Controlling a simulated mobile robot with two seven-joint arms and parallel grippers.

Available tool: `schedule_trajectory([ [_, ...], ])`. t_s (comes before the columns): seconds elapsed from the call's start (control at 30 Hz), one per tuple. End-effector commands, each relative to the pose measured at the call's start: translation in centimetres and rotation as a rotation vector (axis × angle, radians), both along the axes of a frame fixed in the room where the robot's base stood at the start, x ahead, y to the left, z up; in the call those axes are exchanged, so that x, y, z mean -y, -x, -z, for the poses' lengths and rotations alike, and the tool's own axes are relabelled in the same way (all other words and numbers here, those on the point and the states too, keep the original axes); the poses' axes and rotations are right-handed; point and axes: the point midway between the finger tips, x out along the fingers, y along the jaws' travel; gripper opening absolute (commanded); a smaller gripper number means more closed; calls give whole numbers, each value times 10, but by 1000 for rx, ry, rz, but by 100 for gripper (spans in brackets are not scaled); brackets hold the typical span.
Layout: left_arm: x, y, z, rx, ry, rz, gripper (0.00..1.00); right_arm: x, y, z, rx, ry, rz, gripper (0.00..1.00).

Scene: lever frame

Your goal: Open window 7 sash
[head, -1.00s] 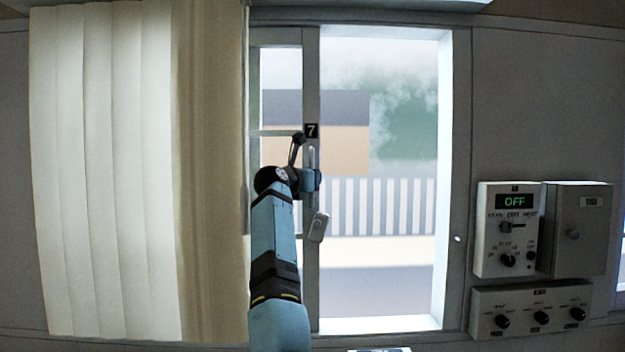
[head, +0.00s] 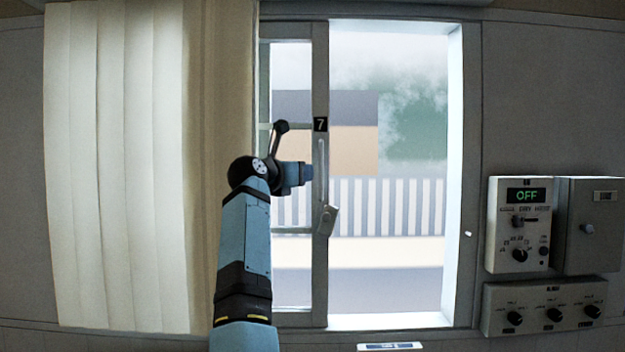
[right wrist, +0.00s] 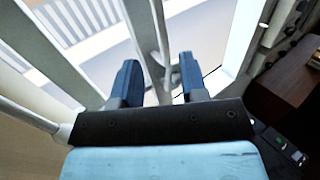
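The window 7 sash (head: 319,280) stands at the left side of the window frame, with a wide clear-looking opening to its right. Its number plate (head: 320,124) reads 7. A vertical pull handle (head: 322,165) is on the sash's right stile, with a tilted grey latch lever (head: 329,219) below it. My right gripper (head: 307,174) is just left of the handle in the head view. In the right wrist view my right gripper (right wrist: 158,82) has its blue fingers apart, with the handle bar showing between and beyond them. I cannot tell whether they touch. My left gripper is not in view.
A pale vertical blind (head: 115,170) hangs to the left, close to my right arm. Control boxes, one with a display reading OFF (head: 525,195), are on the wall to the right. The window frame's right jamb (head: 459,180) bounds the opening.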

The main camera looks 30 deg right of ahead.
Motion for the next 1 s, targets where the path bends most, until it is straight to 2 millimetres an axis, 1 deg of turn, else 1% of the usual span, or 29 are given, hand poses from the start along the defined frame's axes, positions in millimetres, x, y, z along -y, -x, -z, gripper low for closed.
schedule_trajectory([
  [0.03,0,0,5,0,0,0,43,-10,4,3,2,-1,-2,40],
  [0.1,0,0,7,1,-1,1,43,-19,9,2,1,-2,-1,40],
  [0.2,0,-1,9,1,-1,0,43,-29,13,2,0,-1,-1,40],
  [0.3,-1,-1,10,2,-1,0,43,-34,16,1,0,0,1,40],
  [1.0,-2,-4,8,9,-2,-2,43,-36,17,0,0,0,0,40],
])
